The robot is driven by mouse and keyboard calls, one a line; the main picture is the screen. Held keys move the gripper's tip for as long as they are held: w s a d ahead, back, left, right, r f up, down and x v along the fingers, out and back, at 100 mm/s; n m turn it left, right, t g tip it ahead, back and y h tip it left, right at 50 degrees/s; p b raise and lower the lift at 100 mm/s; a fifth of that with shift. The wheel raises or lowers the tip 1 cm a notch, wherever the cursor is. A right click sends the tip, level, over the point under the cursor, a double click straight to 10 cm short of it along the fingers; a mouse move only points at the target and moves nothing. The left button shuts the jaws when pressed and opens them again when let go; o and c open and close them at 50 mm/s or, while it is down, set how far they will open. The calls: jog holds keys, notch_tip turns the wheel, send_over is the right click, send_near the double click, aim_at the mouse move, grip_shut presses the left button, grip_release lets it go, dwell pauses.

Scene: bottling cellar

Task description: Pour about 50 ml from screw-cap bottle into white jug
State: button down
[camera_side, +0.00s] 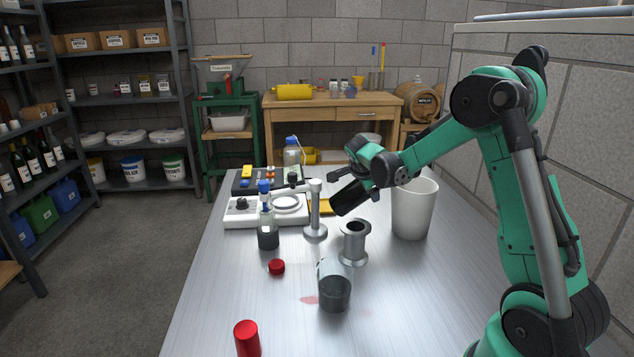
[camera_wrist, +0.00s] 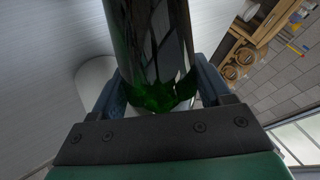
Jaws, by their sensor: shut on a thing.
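My gripper (camera_side: 371,184) is shut on a dark green glass bottle, the screw-cap bottle (camera_side: 349,198), and holds it tilted above the table. In the wrist view the bottle (camera_wrist: 152,45) fills the space between the two fingers (camera_wrist: 158,92); its mouth is not clearly visible. The white jug (camera_side: 413,212) stands upright on the table, right of the bottle in the side view; its inside is hidden. A pale rounded shape, perhaps the jug, shows beside the bottle in the wrist view (camera_wrist: 92,82). A red cap (camera_side: 277,267) lies on the table.
A glass beaker (camera_side: 334,290) with dark liquid stands in front beside a small red stain (camera_side: 310,300). Near the bottle are a flanged metal piece (camera_side: 355,243) and a metal stand (camera_side: 315,232). A blue-topped bottle (camera_side: 268,235) and a red cylinder (camera_side: 247,338) stand left.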

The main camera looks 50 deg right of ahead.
jog(key=shift+w+a+r+t+y, duration=0.15)
jog(key=shift+w+r+t+y, duration=0.15)
jog(key=shift+t, duration=0.1)
jog(key=shift+m+t+y, duration=0.4)
jog(key=shift+m+t, duration=0.2)
jog(key=shift+t, duration=0.1)
jog(key=r, duration=0.7)
jog(key=shift+w+a+r, duration=0.15)
jog(key=shift+w+r, duration=0.05)
jog(key=shift+r, duration=0.2)
jog(key=shift+w+f+m+t+y, duration=0.2)
jog(key=shift+m+t+y, duration=0.1)
jog(key=shift+t, duration=0.3)
jog(key=shift+s+d+f+m+t+y, duration=0.3)
jog(key=shift+s+f+t, duration=0.25)
jog(key=shift+f, duration=0.25)
jog(key=shift+a+f+t, duration=0.1)
jog(key=shift+f+t, duration=0.25)
jog(key=shift+f, duration=0.05)
jog(key=shift+w+f+m+t+y, duration=0.2)
jog(key=shift+f+m+t+y, duration=0.1)
jog(key=shift+y, duration=0.1)
jog(key=shift+m+t, duration=0.4)
jog(key=shift+t, duration=0.2)
